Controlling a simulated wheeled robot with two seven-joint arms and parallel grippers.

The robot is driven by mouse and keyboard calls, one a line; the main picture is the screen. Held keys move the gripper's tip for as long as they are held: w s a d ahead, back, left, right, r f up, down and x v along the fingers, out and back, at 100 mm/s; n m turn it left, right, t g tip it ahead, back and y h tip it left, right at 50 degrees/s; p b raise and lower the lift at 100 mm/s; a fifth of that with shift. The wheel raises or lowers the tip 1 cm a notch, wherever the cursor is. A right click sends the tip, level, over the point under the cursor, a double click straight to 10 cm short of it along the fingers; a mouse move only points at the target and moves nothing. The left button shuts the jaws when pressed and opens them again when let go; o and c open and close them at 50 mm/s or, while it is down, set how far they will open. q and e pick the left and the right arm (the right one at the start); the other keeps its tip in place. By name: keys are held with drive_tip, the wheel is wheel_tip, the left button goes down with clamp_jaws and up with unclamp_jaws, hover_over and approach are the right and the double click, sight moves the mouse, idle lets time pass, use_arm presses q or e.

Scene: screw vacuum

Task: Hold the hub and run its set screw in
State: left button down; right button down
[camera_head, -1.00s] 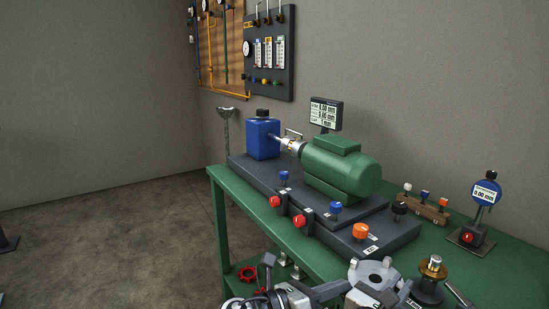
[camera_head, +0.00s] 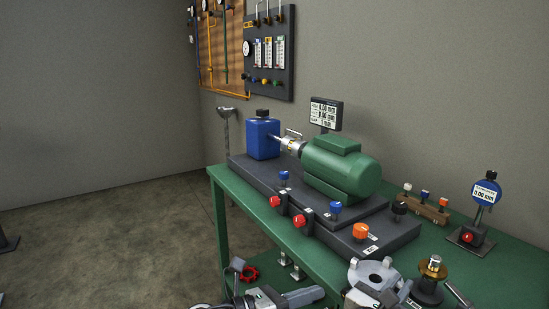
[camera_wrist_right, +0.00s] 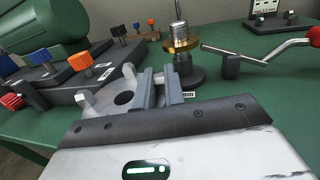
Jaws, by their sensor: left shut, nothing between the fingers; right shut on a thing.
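A silver metal hub (camera_head: 373,272) with raised jaws and a central bore sits at the front of the green bench. It also shows in the right wrist view (camera_wrist_right: 124,96). The exact contact is partly hidden by the fingers. My left gripper (camera_head: 302,296) is low at the bottom of the head view, left of the hub, shut and empty. I cannot make out the set screw.
A brass-collared post on a dark base (camera_head: 431,278) stands right of the hub. A lever bar with a red end (camera_wrist_right: 262,54) lies beyond it. The green motor (camera_head: 340,167) and blue unit (camera_head: 262,138) stand on the grey base behind.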

drive_tip(key=shift+f, duration=0.1)
idle(0.3)
drive_tip(key=c, duration=1.4)
unclamp_jaws()
